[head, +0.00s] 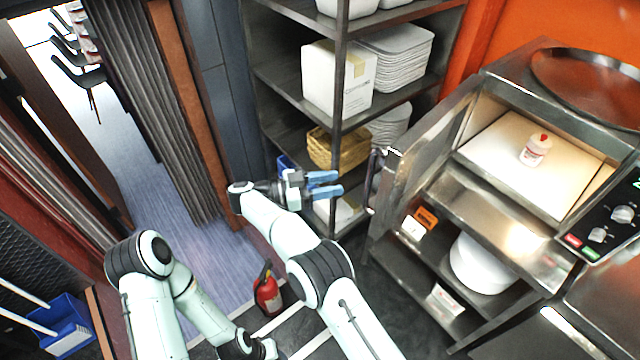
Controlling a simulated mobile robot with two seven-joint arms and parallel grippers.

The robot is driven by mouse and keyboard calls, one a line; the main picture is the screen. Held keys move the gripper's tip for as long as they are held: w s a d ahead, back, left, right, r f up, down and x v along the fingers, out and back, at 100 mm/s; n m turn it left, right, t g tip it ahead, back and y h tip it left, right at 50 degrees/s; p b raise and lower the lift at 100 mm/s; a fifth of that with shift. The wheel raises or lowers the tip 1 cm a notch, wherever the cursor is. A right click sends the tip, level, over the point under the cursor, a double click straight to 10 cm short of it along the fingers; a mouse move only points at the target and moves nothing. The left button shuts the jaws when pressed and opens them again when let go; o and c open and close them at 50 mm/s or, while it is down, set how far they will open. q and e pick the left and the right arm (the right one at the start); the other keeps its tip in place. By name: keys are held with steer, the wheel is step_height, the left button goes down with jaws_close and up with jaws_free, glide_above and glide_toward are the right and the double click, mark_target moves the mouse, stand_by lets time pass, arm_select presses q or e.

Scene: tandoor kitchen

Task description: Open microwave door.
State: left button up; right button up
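The microwave (485,78) is a steel oven at the right. Its door (425,145) stands swung open toward the left, so the lit, pale interior shows. The dark door handle (374,180) is on the door's outer left side. My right gripper (330,184) has two blue fingers spread apart with nothing visible between them. It is just left of the handle in the picture and appears apart from it. My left arm is low at the left, and its gripper fingers do not show.
A white bottle with a red cap (535,150) stands inside the microwave. A dark shelf rack (290,82) with boxes, a basket (338,150) and stacked trays stands behind my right gripper. A red fire extinguisher (268,292) stands on the floor.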

steer(key=shift+s+a, duration=0.25)
steer(key=shift+a, duration=0.95)
